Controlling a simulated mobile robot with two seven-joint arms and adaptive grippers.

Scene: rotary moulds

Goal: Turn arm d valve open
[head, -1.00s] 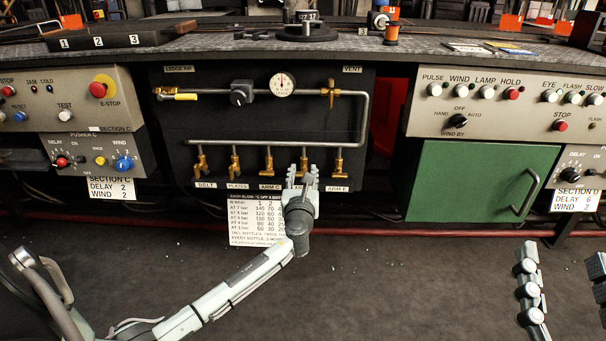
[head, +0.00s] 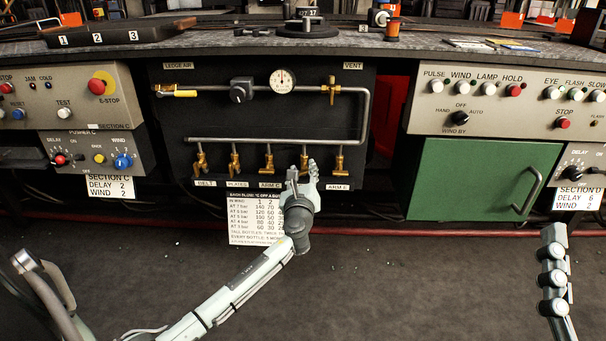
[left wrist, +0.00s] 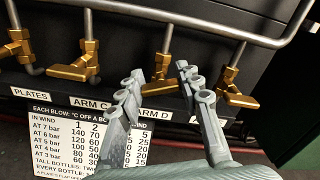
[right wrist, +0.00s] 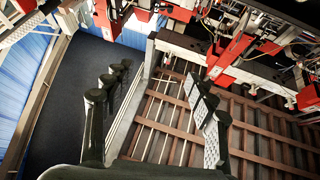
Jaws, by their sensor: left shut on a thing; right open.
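The brass arm D valve (left wrist: 163,68) hangs from the grey pipe above the ARM D label (left wrist: 155,115). In the head view my left gripper (head: 302,169) covers most of this valve (head: 304,158). My right gripper (right wrist: 160,82) is open and empty, away from the panel; in the head view it shows low at the right (head: 553,268).
The arm C valve (left wrist: 85,62) and arm E valve (left wrist: 230,77) stand close on either side. A pressure gauge (head: 282,81) and yellow-handled valve (head: 180,94) sit higher on the black panel. A paper chart (head: 243,215) hangs below.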

